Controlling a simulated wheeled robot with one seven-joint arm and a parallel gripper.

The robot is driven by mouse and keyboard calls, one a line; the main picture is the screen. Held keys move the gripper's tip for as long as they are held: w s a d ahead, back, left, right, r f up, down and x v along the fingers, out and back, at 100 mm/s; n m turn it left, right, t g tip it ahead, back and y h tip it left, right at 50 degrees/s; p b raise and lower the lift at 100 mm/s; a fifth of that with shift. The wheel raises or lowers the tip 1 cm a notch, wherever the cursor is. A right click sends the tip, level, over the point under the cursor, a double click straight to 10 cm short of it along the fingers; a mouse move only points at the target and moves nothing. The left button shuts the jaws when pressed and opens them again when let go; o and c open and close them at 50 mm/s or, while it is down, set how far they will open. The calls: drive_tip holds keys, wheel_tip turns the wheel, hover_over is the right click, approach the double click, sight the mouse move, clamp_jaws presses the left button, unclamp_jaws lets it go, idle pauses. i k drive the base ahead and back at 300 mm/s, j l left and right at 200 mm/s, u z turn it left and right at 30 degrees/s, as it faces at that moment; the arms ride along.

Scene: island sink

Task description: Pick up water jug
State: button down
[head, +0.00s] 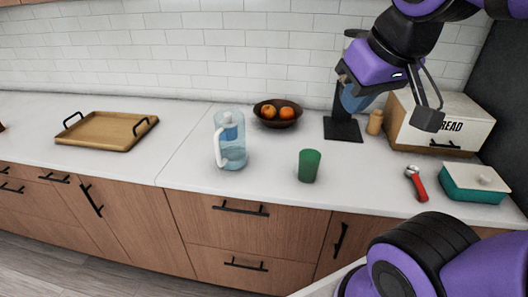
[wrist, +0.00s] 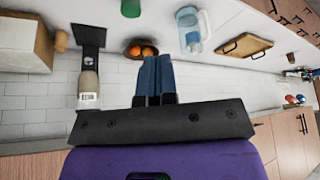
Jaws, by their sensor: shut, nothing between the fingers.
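The water jug (head: 230,143) is clear pale blue with a white handle on its left side. It stands upright on the white counter in the head view, left of the green cup. It also shows in the wrist view (wrist: 191,30), beyond my fingertips and a little to the right. My gripper (head: 352,97) is raised at the upper right of the head view, to the right of the jug and well apart from it. In the wrist view my blue fingers (wrist: 155,74) are together, with nothing between them.
A green cup (head: 309,165) stands right of the jug, and a fruit bowl (head: 268,122) is behind. A wooden tray (head: 90,142) lies left. A bread box (head: 405,125), a red-handled tool (head: 417,186) and a teal dish (head: 470,190) are right.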

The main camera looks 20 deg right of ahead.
sight(229, 140)
drive_tip(key=i+j+u, duration=0.15)
drive_tip(key=j, duration=0.2)
drive_tip(key=j+u, duration=0.1)
drive_tip(key=j, duration=0.25)
drive_tip(key=i+j+u, duration=0.15)
drive_tip(key=j, duration=0.15)
drive_tip(key=i+j+u, duration=0.1)
drive_tip(key=j, duration=0.25)
